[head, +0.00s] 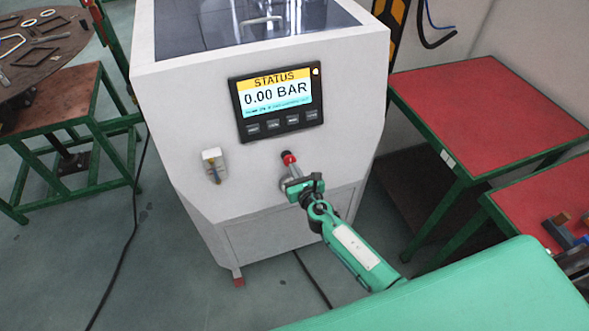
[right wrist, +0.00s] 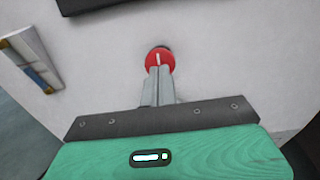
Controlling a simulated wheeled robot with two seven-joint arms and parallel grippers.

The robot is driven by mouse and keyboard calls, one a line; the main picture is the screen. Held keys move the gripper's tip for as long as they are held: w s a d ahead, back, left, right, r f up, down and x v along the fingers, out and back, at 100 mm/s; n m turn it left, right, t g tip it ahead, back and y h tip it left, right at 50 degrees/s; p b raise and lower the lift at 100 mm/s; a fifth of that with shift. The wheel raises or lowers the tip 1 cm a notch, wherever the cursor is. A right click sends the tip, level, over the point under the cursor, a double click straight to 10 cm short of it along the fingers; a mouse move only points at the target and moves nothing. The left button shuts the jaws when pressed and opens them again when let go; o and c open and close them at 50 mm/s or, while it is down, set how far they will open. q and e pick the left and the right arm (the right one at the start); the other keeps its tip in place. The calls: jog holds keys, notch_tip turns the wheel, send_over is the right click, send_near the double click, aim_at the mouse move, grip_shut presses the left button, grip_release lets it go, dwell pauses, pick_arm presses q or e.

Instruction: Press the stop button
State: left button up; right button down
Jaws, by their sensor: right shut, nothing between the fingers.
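The red stop button (head: 288,157) sits on the front of the white generator cabinet (head: 180,130), below the display. My right gripper (head: 291,168) is shut and empty, with its fingertips right at the button. In the right wrist view the button (right wrist: 160,60) is just beyond the closed fingertips (right wrist: 160,70), which overlap its lower edge. I cannot tell whether they touch it or press it. The display (head: 276,98) reads STATUS and 0.00 BAR. My left gripper is not in view.
A small valve-like fitting (head: 214,165) is on the cabinet front, left of the button. Red-topped tables (head: 490,110) stand at the right. A round table (head: 40,60) with metal parts is at the left. A dark cable (head: 122,250) lies on the floor.

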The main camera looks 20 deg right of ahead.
jog(key=shift+w, duration=0.3)
